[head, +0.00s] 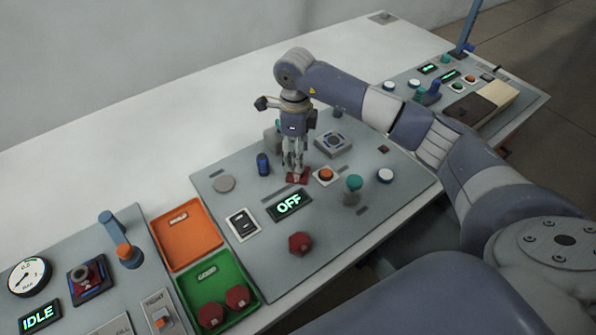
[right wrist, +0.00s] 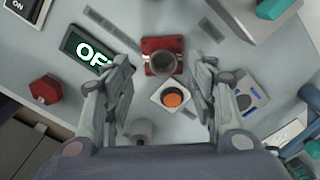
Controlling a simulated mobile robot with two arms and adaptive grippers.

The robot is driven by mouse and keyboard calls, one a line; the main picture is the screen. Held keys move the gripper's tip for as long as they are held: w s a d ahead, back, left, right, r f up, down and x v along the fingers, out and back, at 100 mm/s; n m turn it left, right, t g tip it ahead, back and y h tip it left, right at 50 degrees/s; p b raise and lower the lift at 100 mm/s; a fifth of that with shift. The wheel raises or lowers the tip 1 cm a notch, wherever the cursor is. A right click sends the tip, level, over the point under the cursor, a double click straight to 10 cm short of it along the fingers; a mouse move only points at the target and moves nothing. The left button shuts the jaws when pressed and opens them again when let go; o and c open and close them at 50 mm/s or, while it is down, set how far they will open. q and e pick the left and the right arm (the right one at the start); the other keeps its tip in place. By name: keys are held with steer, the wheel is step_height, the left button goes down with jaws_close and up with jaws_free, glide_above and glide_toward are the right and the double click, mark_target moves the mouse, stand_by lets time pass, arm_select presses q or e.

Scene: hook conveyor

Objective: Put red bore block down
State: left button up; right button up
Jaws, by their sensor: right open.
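The red bore block (right wrist: 150,44) lies on the grey panel in the right wrist view, with a round grey shape at its middle that I cannot tell as a hole or a part. In the head view a small patch of the red block (head: 300,180) shows right under the fingertips. My right gripper (head: 294,168) points down there. In the right wrist view my right gripper (right wrist: 163,70) has its fingers spread to either side, with the block in line with the gap between them and no finger visibly touching it. My left gripper is not in view.
An orange button on a white base (head: 325,175) and the OFF display (head: 289,205) sit close to the block. A red hexagonal piece (head: 300,243) lies nearer. The orange tray (head: 186,263) is empty; the green tray (head: 247,290) holds two red pieces.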

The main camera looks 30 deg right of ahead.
steer(key=f, duration=0.1)
steer(key=f+p, duration=0.1)
steer(key=f, duration=0.1)
steer(key=f+p, duration=0.1)
steer(key=shift+d+f, duration=0.3)
steer(key=shift+f, duration=0.6)
jaws_close()
